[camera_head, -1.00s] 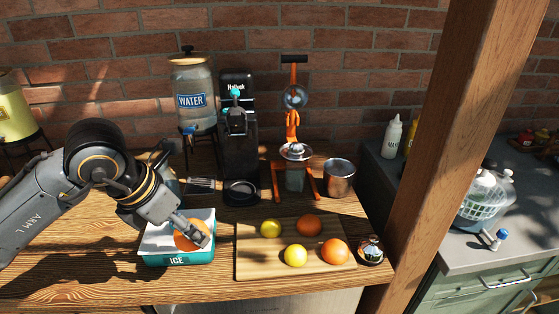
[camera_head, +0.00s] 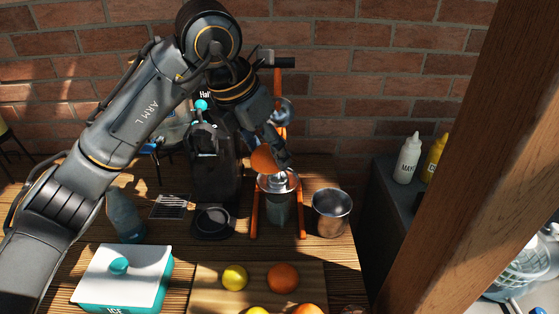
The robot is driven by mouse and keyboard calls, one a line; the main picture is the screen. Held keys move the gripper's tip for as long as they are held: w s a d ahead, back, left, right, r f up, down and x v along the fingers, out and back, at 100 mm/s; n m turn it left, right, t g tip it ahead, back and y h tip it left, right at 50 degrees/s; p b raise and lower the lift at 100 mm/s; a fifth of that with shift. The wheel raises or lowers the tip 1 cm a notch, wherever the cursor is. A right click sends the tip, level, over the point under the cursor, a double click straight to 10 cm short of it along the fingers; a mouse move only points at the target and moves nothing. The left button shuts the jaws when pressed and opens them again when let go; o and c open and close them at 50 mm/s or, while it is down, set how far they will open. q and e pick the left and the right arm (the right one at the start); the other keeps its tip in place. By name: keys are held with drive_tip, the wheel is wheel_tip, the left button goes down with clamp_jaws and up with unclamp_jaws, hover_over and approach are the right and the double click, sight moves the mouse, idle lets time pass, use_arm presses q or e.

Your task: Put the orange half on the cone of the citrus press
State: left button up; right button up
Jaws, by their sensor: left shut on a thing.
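The orange half (camera_head: 263,160) is in my left gripper (camera_head: 276,158), which is shut on it. It is held just above the top of the citrus press (camera_head: 255,215), slightly left of the press's middle. The metal bowl of the press (camera_head: 279,183) shows below the fruit. The cone itself is hidden or too small to make out, and I cannot tell whether the fruit touches it. My left arm and gripper cover part of the press's frame. My right gripper is not in view.
A steel cup (camera_head: 332,212) stands just right of the press. A black coffee machine (camera_head: 213,170) stands close on the left. A cutting board (camera_head: 205,290) with oranges and lemons lies in front. The ice box (camera_head: 125,278) is at front left. A wooden post (camera_head: 455,160) rises at right.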

sight(280, 176)
use_arm(q)
drive_tip(key=w, duration=0.1)
drive_tip(key=w+f+p, duration=0.1)
drive_tip(key=w, duration=0.2)
drive_tip(key=shift+w+d+f+p, duration=0.15)
drive_tip(key=shift+d+f+p, duration=0.1)
drive_tip(key=shift+p, duration=0.1)
drive_tip(key=w+f, duration=0.1)
drive_tip(key=w+f+p, duration=0.1)
drive_tip(key=f, duration=0.1)
drive_tip(key=w+d+f, duration=0.1)
drive_tip(key=w+f, duration=0.1)
drive_tip(key=shift+w+f+p, duration=0.1)
drive_tip(key=shift+f+p, duration=0.05)
drive_tip(key=shift+p, duration=0.15)
drive_tip(key=shift+w+f, duration=0.15)
drive_tip(key=f+p, duration=0.2)
drive_tip(key=f, duration=0.1)
drive_tip(key=shift+w, duration=0.35)
drive_tip(key=shift+f, duration=0.6)
drive_tip(key=o, duration=1.2)
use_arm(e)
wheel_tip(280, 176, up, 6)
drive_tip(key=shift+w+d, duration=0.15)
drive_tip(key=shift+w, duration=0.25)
